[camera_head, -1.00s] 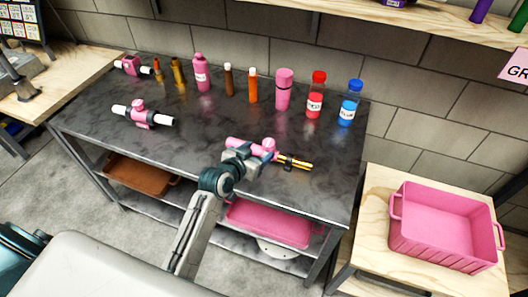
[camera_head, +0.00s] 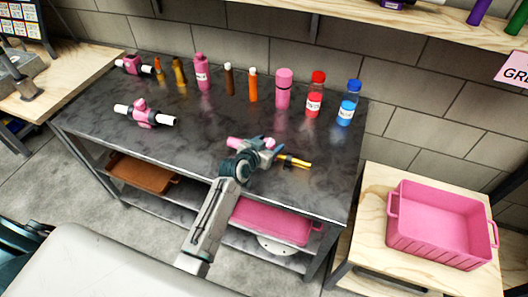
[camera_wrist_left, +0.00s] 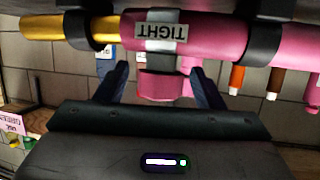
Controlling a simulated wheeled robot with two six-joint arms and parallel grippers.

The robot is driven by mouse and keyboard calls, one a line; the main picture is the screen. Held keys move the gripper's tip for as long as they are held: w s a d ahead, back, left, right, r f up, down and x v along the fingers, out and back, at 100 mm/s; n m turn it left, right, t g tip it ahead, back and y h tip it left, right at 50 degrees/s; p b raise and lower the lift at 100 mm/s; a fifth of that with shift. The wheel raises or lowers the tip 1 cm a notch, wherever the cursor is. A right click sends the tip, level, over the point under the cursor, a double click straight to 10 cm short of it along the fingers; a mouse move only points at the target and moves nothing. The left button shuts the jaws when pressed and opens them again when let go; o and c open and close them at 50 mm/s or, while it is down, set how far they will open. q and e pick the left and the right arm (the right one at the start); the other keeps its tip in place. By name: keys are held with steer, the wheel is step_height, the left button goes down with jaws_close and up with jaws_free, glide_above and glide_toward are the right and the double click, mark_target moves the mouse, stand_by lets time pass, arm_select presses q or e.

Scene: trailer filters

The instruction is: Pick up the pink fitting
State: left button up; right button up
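A pink fitting (camera_head: 238,142) with a gold pipe end (camera_head: 295,161) lies near the front right of the dark workbench, partly hidden by my left gripper (camera_head: 262,148). In the left wrist view, the pink fitting (camera_wrist_left: 213,37) runs across the top, with a label reading "TIGHT", a short pink stub below it and dark rings around the pipe. My left gripper (camera_wrist_left: 160,85) is open there, with one finger on each side of the stub and gaps showing. My right gripper is not in view.
The dark bench (camera_head: 205,130) has a pink fitting on a white pipe (camera_head: 146,114) at the left and another (camera_head: 131,64) behind it. Several bottles and tubes line the back, including a red-capped bottle (camera_head: 315,98). A pink bin (camera_head: 440,250) stands on a wooden table at the right.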

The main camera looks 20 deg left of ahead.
arm_select(q)
steer(key=c, duration=1)
steer(key=shift+c, duration=0.2)
steer(key=shift+r, duration=0.15)
